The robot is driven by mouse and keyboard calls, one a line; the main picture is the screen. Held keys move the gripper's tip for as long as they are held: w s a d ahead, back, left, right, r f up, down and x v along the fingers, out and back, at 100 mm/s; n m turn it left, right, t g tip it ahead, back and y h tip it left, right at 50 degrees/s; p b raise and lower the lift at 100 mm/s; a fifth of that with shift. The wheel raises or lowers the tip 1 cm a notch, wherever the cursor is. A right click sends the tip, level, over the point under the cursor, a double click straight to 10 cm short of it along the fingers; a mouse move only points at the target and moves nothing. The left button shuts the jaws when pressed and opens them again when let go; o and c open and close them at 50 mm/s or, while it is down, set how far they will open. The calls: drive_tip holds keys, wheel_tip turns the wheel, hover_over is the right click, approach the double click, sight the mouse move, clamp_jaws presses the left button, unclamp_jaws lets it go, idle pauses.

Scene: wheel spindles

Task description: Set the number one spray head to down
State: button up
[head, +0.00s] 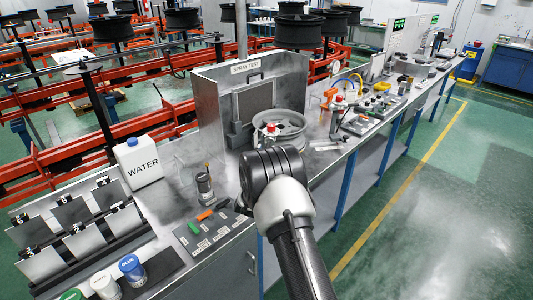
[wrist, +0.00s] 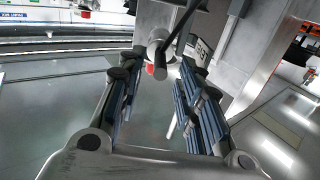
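In the wrist view, my gripper (wrist: 160,75) has its two dark, ribbed fingers spread wide apart, with nothing clamped between them. A grey metal fitting with a round end and a thin rod (wrist: 160,55) shows between and beyond the fingertips; it may be a spray head, but I cannot read a number on it. A small red part (wrist: 150,68) shows just behind it. I cannot tell whether a finger touches the fitting. In the head view, the grey spray test booth (head: 222,105) stands beyond my arm, whose wrist hides my gripper.
A silver wheel rim (head: 290,128) sits at the booth. On the bench are a white water jug (head: 138,163), a dark bottle (head: 205,187), a grey panel with coloured pieces (head: 205,230), and paint cans (head: 132,270). Several tools crowd the bench farther right. The green floor at right is clear.

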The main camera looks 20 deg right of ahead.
sight(270, 140)
drive_tip(key=shift+x, duration=1.4)
drive_tip(key=shift+c, duration=0.2)
clamp_jaws()
